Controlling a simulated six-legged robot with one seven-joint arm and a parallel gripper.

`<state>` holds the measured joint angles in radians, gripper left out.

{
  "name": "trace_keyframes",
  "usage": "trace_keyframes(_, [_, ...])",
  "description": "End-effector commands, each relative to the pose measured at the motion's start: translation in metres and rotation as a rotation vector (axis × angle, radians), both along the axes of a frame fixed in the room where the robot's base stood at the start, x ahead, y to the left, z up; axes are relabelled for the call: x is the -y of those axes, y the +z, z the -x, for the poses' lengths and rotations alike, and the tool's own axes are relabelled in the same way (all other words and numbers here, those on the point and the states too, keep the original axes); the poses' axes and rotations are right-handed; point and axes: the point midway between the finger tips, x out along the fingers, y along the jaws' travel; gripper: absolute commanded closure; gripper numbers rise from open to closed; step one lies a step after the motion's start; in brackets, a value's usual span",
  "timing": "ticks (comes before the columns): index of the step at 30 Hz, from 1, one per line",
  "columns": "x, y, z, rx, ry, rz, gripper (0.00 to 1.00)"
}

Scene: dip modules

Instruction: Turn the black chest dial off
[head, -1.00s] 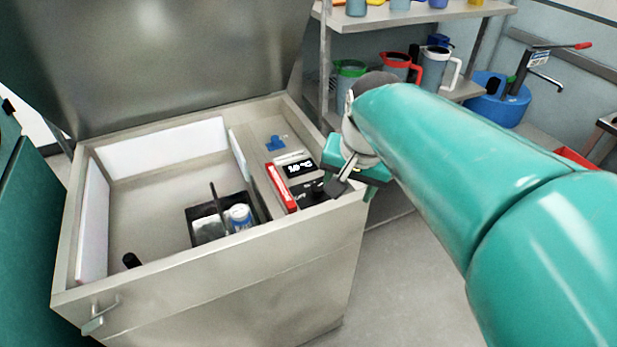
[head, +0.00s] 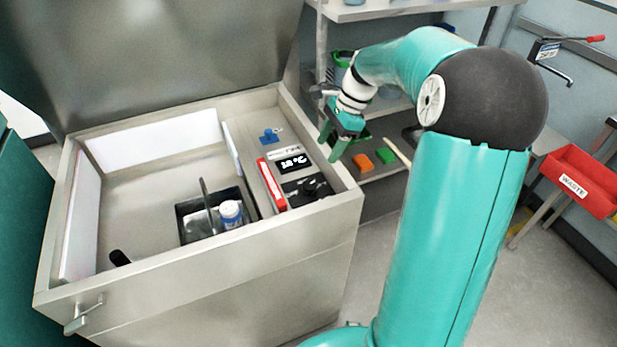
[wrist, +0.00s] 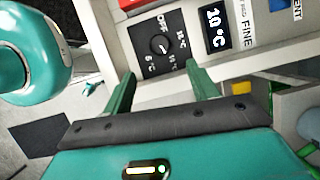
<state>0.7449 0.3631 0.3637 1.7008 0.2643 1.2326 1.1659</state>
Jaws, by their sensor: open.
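The black dial (head: 309,186) sits on a black panel at the chest's right front. In the wrist view the dial (wrist: 160,44) shows from above, with OFF and several temperature marks around it; its exact pointing is too small to tell. The display (wrist: 213,27) beside it reads 10 °C. My gripper (head: 337,147) is over the chest's right rim, behind and right of the dial in the head view. In the wrist view my gripper (wrist: 160,73) is open and empty, with its green fingers apart and the dial beyond their tips, not between them.
The open chest (head: 150,275) has its lid raised at the back. A red strip (head: 271,184) stands beside the panel. A black bin (head: 186,232) with a jar sits inside. Shelves (head: 375,12) stand behind my arm; a red waste bin (head: 580,178) is at right.

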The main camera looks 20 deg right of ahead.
Motion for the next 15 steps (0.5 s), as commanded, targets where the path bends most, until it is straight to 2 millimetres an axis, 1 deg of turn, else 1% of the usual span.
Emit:
trace_keyframes(5, [-0.011, -0.031, 0.001, -0.003, -0.001, -0.001, 0.41])
trace_keyframes(15, [-0.036, -0.091, -0.003, -0.002, 0.003, 0.000, 0.41])
